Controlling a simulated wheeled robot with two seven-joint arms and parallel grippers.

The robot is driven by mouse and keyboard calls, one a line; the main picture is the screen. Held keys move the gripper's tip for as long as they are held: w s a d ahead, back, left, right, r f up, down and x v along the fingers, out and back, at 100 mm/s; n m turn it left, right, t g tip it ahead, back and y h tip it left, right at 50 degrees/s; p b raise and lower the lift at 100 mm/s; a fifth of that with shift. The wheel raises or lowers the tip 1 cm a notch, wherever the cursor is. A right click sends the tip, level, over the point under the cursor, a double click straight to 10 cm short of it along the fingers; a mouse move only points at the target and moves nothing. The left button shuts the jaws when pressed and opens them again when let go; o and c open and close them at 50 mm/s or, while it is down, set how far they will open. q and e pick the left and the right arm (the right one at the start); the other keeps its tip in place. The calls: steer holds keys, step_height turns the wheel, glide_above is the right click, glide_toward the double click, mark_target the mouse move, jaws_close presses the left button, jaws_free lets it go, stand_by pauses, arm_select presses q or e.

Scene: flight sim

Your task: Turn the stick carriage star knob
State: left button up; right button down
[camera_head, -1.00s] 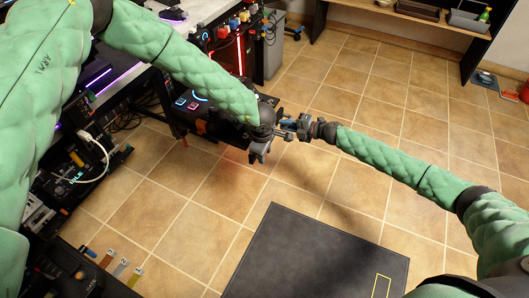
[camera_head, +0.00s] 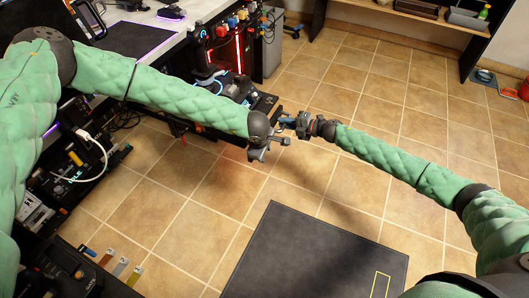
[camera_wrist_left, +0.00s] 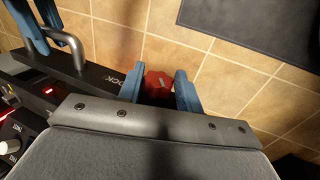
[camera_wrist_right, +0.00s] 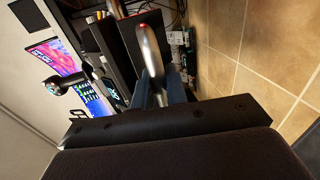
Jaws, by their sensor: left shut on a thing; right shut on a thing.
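The red star knob (camera_wrist_left: 158,84) shows in the left wrist view, between the two blue fingers of my left gripper (camera_wrist_left: 160,90), which is shut on it. The knob sits at the end of a dark carriage bar (camera_wrist_left: 105,77) with partly readable white lettering. In the head view my left gripper (camera_head: 270,149) hides the knob. My right gripper (camera_head: 290,121) is just above and right of it. In the right wrist view my right gripper (camera_wrist_right: 158,88) is shut on a silver metal handle (camera_wrist_right: 150,48). The handle also shows at upper left in the left wrist view (camera_wrist_left: 70,42).
A desk with a lit control panel (camera_head: 225,85) stands behind my left arm. A rack with cables (camera_head: 85,165) is at left. A dark floor mat (camera_head: 310,255) lies below the grippers. The tiled floor (camera_head: 400,120) at right is open, with a shelf (camera_head: 420,18) at the back.

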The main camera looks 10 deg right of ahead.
arm_select(q)
steer(key=shift+w+a, duration=0.1)
steer(key=shift+a, duration=0.2)
steer(key=o, duration=1)
steer(key=shift+a, duration=0.1)
steer(key=shift+d, duration=0.25)
steer(key=shift+s+d+f+g+y, duration=0.1)
steer(key=shift+s+d+g+y, duration=0.2)
steer(key=shift+g, duration=0.1)
steer(key=shift+w, duration=0.1)
